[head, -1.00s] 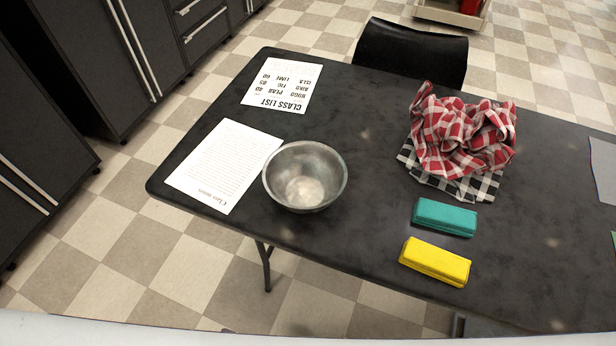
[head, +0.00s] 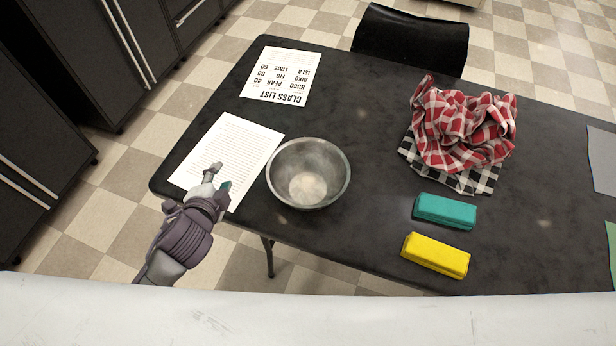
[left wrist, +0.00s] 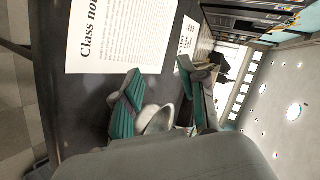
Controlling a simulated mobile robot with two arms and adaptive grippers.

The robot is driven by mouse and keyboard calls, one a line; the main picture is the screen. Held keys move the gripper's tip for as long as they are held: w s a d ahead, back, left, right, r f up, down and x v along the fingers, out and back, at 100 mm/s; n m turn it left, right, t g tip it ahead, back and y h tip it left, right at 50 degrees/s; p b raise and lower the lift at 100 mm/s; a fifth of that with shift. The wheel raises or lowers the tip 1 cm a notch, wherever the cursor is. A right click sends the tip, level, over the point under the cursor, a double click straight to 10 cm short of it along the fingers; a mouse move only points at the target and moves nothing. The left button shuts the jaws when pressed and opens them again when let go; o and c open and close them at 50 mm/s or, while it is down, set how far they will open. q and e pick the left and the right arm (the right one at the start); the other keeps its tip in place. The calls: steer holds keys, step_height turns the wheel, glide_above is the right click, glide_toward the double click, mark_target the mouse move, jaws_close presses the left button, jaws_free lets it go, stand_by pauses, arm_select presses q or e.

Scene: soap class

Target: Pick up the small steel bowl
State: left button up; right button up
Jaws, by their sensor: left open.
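The small steel bowl (head: 308,174) stands upright on the dark table, left of the middle, with some pale stuff or glare at its bottom. My left gripper (head: 221,178) is open and empty, to the left of the bowl and apart from it, over the edge of the printed sheet. In the left wrist view the bowl (left wrist: 160,119) shows partly between the teal-padded fingers of the left gripper (left wrist: 160,100), farther off; the rest of it is hidden. My right gripper is not in view.
Two paper sheets, the notes (head: 228,150) and the class list (head: 282,76), lie left of and behind the bowl. A teal block (head: 445,211) and a yellow block (head: 436,255) lie to the right. Crumpled checked cloths (head: 462,130) lie behind them. A black chair (head: 412,40) stands beyond.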

mark_target(277, 152)
arm_select(q)
steer(key=w+d+r+m+t+h, duration=0.1)
steer(key=w+d+r+m+h, duration=0.2)
steer(key=m, duration=0.6)
steer(key=w+d+r+m+h, duration=0.1)
steer(key=w+r+m+h, duration=0.3)
steer(key=m, duration=0.6)
steer(key=shift+w+d+f+m+g+h+p, duration=0.55)
steer(key=shift+d+f+m+g, duration=0.2)
steer(key=shift+d+f+m, duration=0.75)
steer(key=shift+w+d+f+m+g+h+p, duration=0.6)
steer(key=shift+d+f+m, duration=0.55)
steer(key=shift+f+m, duration=0.65)
steer(key=shift+w+d+f+m+g+h+p, duration=0.45)
steer(key=shift+d+f+m+g, duration=0.4)
steer(key=shift+d+f+m, duration=0.75)
steer(key=shift+s+a+f, duration=0.15)
steer(key=shift+a+f, duration=0.05)
steer(key=shift+a, duration=0.15)
steer(key=shift+c, duration=0.3)
